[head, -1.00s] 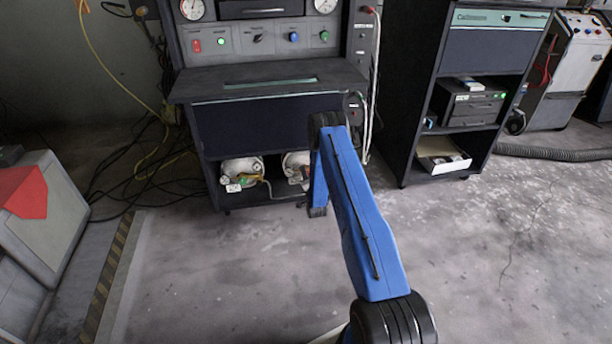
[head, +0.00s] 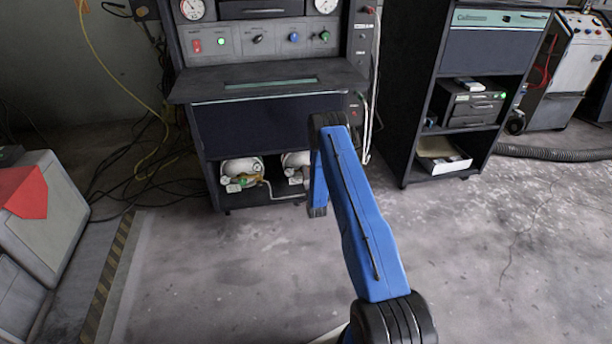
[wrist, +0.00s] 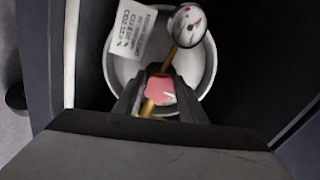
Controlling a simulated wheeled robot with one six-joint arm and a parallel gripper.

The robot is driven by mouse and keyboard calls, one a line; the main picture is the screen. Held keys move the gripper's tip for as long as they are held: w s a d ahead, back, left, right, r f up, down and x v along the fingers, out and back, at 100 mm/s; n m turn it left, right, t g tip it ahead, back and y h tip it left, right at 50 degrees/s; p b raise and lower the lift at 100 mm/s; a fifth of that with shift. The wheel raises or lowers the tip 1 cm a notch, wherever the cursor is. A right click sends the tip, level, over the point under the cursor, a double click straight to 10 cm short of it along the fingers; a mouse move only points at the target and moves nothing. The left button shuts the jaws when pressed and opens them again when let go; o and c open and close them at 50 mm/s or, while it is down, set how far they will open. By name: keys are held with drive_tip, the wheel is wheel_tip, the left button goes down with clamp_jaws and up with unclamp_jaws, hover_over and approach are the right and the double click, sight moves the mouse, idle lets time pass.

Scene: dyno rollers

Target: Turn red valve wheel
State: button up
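The red valve wheel (wrist: 160,90) shows in the wrist view on a brass valve stem, in front of a pale gas cylinder (wrist: 203,62). My gripper (wrist: 160,78) is at the wheel, with one dark finger on each side. The narrow gap between the fingers is filled by red, so they look shut on the wheel; the exact contact is hidden. In the head view two pale cylinders (head: 241,167) lie on the low shelf of the dark cabinet. My blue arm reaches toward them, and my gripper is hidden there.
A round gauge (wrist: 187,25) and a white label (wrist: 130,30) are close beyond the fingers. Dark cabinet walls stand on both sides. The cabinet's worktop (head: 200,88) overhangs the shelf. The grey floor (head: 230,270) in front is clear.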

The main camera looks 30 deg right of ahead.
drive_tip(key=o, duration=0.4)
drive_tip(key=shift+s, duration=0.1)
drive_tip(key=v, duration=1.7)
drive_tip(key=shift+s, duration=0.15)
